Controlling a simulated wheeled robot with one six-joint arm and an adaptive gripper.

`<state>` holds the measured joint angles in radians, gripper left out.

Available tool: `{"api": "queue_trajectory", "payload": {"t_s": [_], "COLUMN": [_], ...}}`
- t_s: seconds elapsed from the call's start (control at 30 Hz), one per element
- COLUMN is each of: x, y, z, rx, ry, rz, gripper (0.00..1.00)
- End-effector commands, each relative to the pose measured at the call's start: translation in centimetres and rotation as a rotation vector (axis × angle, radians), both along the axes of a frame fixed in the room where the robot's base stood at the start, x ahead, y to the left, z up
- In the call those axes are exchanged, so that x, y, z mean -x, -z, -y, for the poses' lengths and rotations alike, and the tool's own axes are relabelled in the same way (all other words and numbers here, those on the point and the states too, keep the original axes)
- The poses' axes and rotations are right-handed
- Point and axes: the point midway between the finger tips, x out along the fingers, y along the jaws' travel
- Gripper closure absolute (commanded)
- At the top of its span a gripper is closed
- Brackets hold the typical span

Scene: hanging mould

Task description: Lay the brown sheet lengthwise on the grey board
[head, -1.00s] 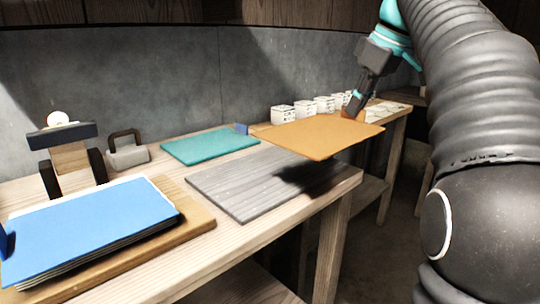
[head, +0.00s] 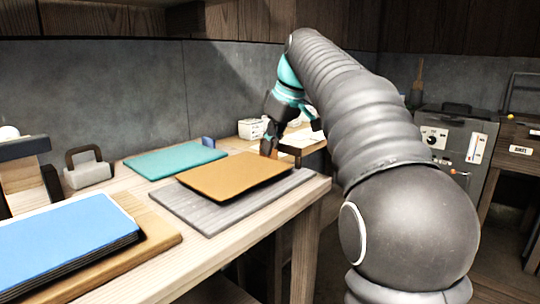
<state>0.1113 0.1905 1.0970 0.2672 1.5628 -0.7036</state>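The brown sheet (head: 235,178) is flat and lies lengthwise over the grey board (head: 185,207), roughly along it. Strips of the board show at the left, front and right. My gripper (head: 267,150) is at the sheet's far edge, with its dark fingertips on that edge and seemingly shut on it. The fingertips are small and partly hidden by the sheet.
A teal sheet (head: 175,160) lies behind the board. A blue stack (head: 65,240) on a wooden board (head: 155,238) is at front left. A grey weight with a handle (head: 90,173) stands at left. White boxes (head: 250,129) are beyond the gripper. The bench's right edge is close to the board.

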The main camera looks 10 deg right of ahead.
Motion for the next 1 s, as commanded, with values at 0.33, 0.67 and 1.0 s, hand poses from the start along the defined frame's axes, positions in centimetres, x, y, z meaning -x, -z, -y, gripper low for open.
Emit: {"api": "queue_trajectory", "payload": {"t_s": [0.33, 0.67, 1.0], "x": [0.1, 0.0, 0.1], "y": [1.9, 2.1, 1.5], "z": [0.0, 0.0, 0.1], "rx": [0.0, 0.0, 0.0], "ry": [0.0, 0.0, 0.0], "rz": [0.0, 0.0, 0.001], "gripper": [1.0, 0.83, 0.83]}}
